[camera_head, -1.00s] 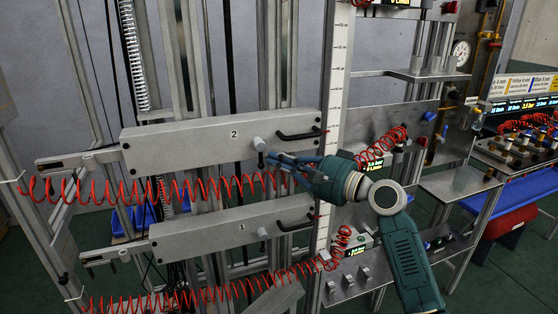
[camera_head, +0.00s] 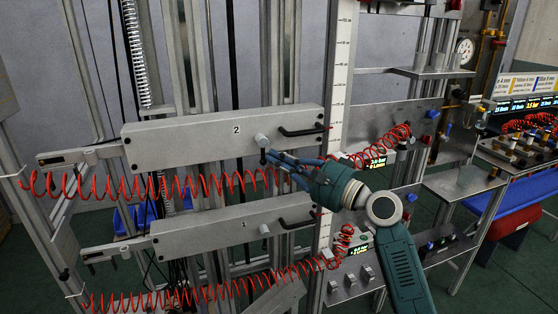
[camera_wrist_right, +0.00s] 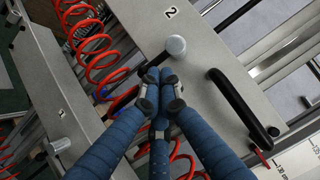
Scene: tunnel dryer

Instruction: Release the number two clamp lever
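The upper grey beam marked 2 (camera_head: 190,143) carries a round grey knob (camera_head: 261,140) with a short dark clamp lever (camera_head: 264,157) pointing down from it. In the right wrist view the knob (camera_wrist_right: 176,46) shows just beyond the fingertips, and the lever (camera_wrist_right: 158,60) runs down-left to them. My right gripper (camera_head: 272,160) has its blue fingers drawn together beside the lever; they also show in the right wrist view (camera_wrist_right: 159,88). The tips hide the lever's end, so I cannot tell whether they touch or grip it. My left gripper is not in view.
A black handle (camera_head: 303,131) sits right of the knob. Red coiled hoses (camera_head: 110,190) hang below the beam. A lower beam (camera_head: 225,228) has its own knob and handle. A vertical scale (camera_head: 342,75) stands to the right, with a panel of fittings (camera_head: 395,122) beyond.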

